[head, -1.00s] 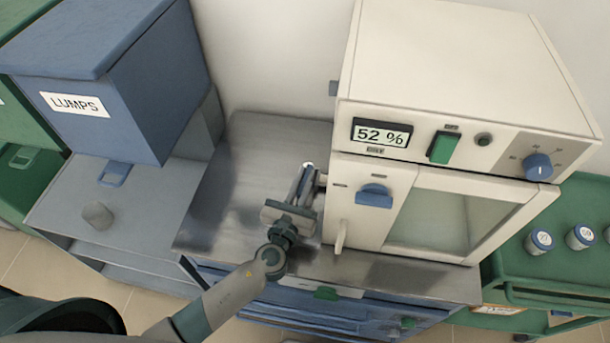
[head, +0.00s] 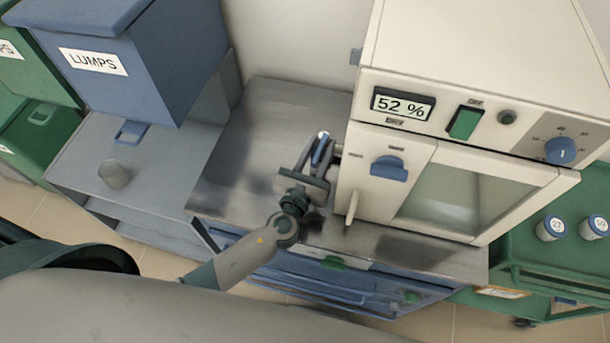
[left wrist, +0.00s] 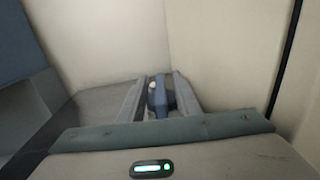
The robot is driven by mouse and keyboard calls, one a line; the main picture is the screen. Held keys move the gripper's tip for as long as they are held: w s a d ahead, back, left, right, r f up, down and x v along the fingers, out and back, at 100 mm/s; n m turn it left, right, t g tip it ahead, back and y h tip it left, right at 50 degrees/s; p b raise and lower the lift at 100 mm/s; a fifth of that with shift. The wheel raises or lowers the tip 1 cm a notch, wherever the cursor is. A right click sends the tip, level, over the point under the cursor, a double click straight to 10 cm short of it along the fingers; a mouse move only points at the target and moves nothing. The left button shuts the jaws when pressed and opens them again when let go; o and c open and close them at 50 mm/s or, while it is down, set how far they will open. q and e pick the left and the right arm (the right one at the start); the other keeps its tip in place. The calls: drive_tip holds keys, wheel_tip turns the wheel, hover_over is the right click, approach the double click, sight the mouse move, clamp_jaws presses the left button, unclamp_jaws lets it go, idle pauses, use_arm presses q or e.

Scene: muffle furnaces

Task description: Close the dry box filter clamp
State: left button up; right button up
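The dry box (head: 455,75) is a cream cabinet with a 52 % display, standing right of my left gripper. My left gripper (head: 316,155) is beside its left wall, over the metal worktop. In the left wrist view its fingers (left wrist: 158,98) are spread, with a small blue part (left wrist: 160,93), apparently the filter clamp, between them. Part of this blue piece also shows between the fingers in the head view (head: 320,149). The fingers and gripper body hide much of it, and I cannot tell its exact position or whether a finger touches it. My right gripper is out of view.
The metal worktop (head: 238,165) is clear left of my gripper. A green cart (head: 520,270) with labelled jars is at right. The box's pale door handle (head: 352,207) projects nearby.

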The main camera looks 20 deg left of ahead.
use_arm(q)
drive_tip(key=s+b, duration=0.1)
drive_tip(key=s, duration=0.4)
drive_tip(key=s+a+b, duration=0.1)
drive_tip(key=s+b, duration=0.1)
drive_tip(key=s, duration=0.3)
drive_tip(key=s+b, duration=0.2)
drive_tip(key=s, duration=0.4)
drive_tip(key=shift+a+f, duration=0.1)
drive_tip(key=shift+a, duration=0.3)
drive_tip(key=shift+s+a, duration=0.1)
drive_tip(key=shift+s, duration=0.35)
